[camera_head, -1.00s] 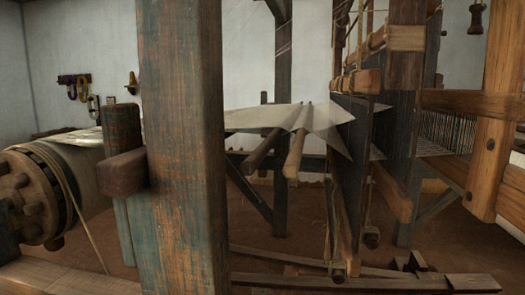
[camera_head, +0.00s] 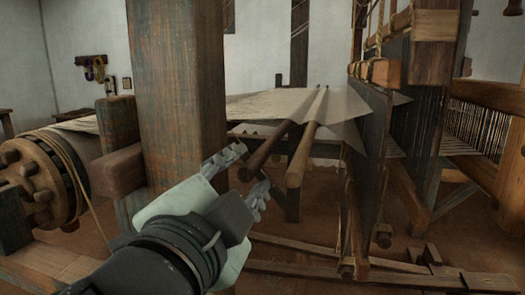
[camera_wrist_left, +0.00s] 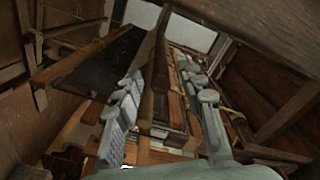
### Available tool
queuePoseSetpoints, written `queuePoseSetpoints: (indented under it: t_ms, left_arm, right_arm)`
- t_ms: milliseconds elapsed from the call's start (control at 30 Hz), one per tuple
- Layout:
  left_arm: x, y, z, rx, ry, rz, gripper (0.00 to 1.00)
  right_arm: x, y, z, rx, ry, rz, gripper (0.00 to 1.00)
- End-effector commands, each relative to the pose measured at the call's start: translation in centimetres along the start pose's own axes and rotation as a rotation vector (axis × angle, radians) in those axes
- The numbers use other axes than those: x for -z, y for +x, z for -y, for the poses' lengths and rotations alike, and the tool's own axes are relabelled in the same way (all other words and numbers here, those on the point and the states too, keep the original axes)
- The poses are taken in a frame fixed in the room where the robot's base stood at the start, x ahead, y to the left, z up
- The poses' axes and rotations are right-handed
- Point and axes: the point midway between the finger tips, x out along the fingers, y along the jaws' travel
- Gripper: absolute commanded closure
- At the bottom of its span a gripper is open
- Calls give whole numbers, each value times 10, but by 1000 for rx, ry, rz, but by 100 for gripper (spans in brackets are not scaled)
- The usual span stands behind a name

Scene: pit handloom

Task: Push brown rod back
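Two rods lie side by side through the pale warp sheet, their near ends sticking out towards me. The darker brown rod (camera_head: 263,154) is on the left and the lighter rod (camera_head: 301,155) on the right. My left gripper (camera_head: 250,170) is open, with its fingers either side of the brown rod's near end in the head view. In the left wrist view the open fingers (camera_wrist_left: 167,92) frame a dark rod (camera_wrist_left: 150,75) between them. I cannot tell whether they touch it. My right gripper is not in view.
A thick wooden post (camera_head: 180,100) stands just left of my left gripper. The cloth beam (camera_head: 50,175) is at the far left. Dark loom frames (camera_head: 368,150) stand right of the rods. Wooden bars (camera_head: 380,275) lie low on the floor.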

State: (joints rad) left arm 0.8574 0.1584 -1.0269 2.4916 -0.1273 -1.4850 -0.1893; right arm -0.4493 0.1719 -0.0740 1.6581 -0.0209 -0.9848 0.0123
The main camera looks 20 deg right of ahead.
Motion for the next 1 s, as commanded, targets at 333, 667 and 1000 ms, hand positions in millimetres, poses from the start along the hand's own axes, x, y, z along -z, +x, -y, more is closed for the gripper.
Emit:
queuePoseSetpoints:
  t_ms: [333, 667, 1000]
  left_arm:
    - [0, 40, 1, 0, 1, 2, 61]
    - [0, 76, 0, 0, -2, 0, 61]
    - [0, 78, 0, 0, -2, 0, 68]
  right_arm:
    - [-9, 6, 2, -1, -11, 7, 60]
    - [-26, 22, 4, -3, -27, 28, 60]
    - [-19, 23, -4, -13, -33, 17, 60]
